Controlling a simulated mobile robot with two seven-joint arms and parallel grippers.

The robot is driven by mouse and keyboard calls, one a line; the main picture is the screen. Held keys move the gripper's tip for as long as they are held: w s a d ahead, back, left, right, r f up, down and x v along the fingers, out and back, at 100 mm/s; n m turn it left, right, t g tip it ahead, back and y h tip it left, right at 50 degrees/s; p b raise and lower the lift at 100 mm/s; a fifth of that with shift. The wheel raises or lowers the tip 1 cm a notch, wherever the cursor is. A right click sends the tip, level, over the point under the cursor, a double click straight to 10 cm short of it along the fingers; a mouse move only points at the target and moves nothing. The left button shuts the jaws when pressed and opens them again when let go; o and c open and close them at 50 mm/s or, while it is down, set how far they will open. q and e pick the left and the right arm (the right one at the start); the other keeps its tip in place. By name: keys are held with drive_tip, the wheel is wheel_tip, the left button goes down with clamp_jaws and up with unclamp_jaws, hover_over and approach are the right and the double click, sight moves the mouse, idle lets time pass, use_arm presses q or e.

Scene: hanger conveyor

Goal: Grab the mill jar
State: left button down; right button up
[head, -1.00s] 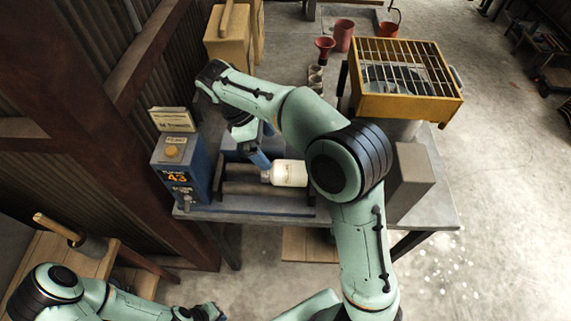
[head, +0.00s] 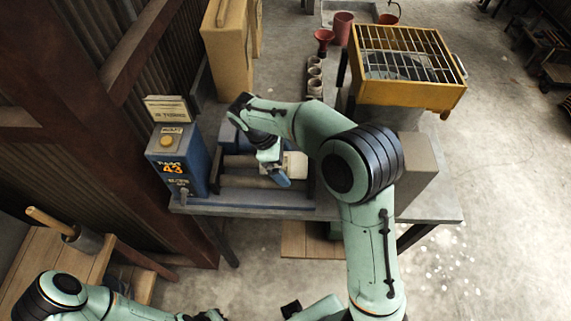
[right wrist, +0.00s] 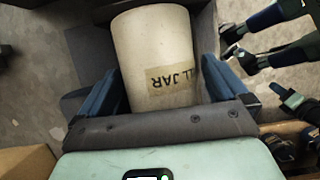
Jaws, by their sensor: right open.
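The mill jar (head: 297,163) is a cream-white cylinder lying on its side on the dark rollers (head: 245,182) of the bench. My right gripper (head: 279,178) is at the jar, and my forearm and fingers partly cover it in the head view. In the right wrist view the jar (right wrist: 155,50) lies between the two blue fingers of my open right gripper (right wrist: 155,88). Its label reads "LL JAR", upside down, with the rest hidden. A small gap shows at the left finger; contact at the right finger is unclear. My left arm is at the bottom left, its gripper out of frame.
A blue control box (head: 178,160) showing 43 stands left of the rollers. A yellow grated box (head: 407,68) stands at the back right of the bench, with small cups (head: 314,80) left of it. A grey block (head: 418,172) stands to the right.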

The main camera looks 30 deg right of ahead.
drive_tip(key=shift+r, duration=0.15)
drive_tip(key=c, duration=1.7)
